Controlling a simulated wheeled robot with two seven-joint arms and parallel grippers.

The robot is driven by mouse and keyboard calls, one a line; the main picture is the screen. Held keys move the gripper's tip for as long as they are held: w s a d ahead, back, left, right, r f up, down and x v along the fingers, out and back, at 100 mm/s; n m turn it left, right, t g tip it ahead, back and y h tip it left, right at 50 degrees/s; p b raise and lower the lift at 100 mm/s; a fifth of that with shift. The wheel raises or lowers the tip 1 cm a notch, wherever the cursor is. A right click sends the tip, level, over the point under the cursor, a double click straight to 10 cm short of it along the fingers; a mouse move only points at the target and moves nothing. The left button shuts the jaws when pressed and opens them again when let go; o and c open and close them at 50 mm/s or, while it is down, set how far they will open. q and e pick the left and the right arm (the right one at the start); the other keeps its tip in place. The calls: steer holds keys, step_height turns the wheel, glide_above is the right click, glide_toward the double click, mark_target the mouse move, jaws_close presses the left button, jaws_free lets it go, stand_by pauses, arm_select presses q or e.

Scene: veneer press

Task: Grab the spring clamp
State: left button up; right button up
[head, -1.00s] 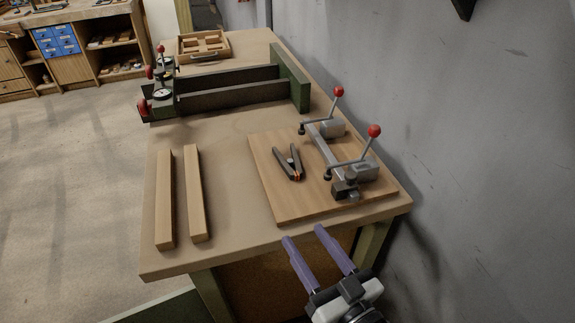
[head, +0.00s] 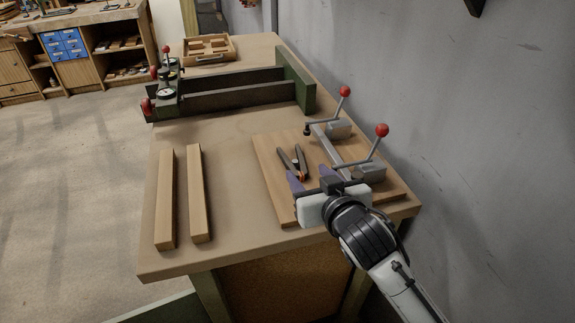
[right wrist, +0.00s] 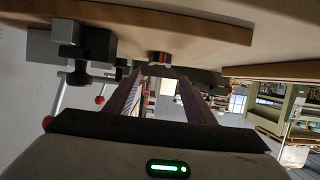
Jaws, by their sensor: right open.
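My left gripper is not in view.
Two toggle clamps with red knobs (head: 382,130) stand on the board right of the spring clamp, close to my right gripper. Two wooden strips (head: 166,200) lie at the left. A green press (head: 230,95) and a wooden tray (head: 205,48) are farther back. A wall borders the right.

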mark_target(297, 162)
steer(key=x, duration=0.9)
steer(key=shift+f, duration=0.1)
steer(key=shift+c, duration=0.2)
